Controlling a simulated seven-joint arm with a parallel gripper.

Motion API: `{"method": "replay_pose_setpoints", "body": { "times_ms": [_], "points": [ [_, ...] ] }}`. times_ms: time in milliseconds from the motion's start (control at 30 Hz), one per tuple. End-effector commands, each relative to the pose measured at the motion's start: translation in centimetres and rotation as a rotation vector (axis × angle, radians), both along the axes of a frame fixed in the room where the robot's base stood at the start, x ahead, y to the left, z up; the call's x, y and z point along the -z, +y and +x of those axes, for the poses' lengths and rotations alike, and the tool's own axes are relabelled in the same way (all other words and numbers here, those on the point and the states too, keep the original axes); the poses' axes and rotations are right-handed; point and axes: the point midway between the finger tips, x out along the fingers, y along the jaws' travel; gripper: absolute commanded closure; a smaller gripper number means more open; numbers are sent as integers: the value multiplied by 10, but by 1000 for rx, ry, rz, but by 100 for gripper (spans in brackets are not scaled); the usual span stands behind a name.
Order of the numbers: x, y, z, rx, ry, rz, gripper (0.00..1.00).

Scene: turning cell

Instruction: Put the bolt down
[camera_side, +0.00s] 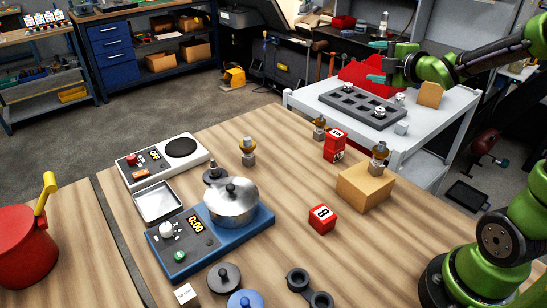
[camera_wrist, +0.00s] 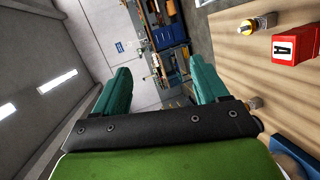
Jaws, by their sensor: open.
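My gripper (camera_side: 375,62) is at the upper right of the side view, raised above the white cart. Its teal fingers are spread with nothing between them; the wrist view also shows the empty gap (camera_wrist: 160,80). Below it, a silver piece (camera_side: 379,112) stands on the dark slotted tray (camera_side: 340,101); it may be the bolt, but it is too small to tell. Brass-and-grey pieces stand on the wooden table, one at the middle (camera_side: 248,149), one behind the red blocks (camera_side: 319,128), and one on a tan box (camera_side: 379,156).
The white cart (camera_side: 452,118) also holds a red bin (camera_side: 362,76), a tan block (camera_side: 430,94) and small grey pieces. The wooden table carries red blocks (camera_side: 322,219), a pot (camera_side: 232,205) on a blue base and a white scale (camera_side: 143,157).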

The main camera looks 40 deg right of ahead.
Motion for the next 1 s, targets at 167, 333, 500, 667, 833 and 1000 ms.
{"method": "replay_pose_setpoints", "body": {
  "times_ms": [167, 333, 500, 667, 833, 1000],
  "points": [
    [-2, 58, -43, 255, 11, 607, 27],
    [18, 130, -100, 489, 116, 1176, 27],
    [34, 192, -154, 685, 276, 1552, 27],
    [40, 219, -180, 786, 369, 1694, 27],
    [42, 223, -184, 807, 385, 1713, 27],
    [41, 222, -184, 806, 383, 1711, 27]
  ]
}}
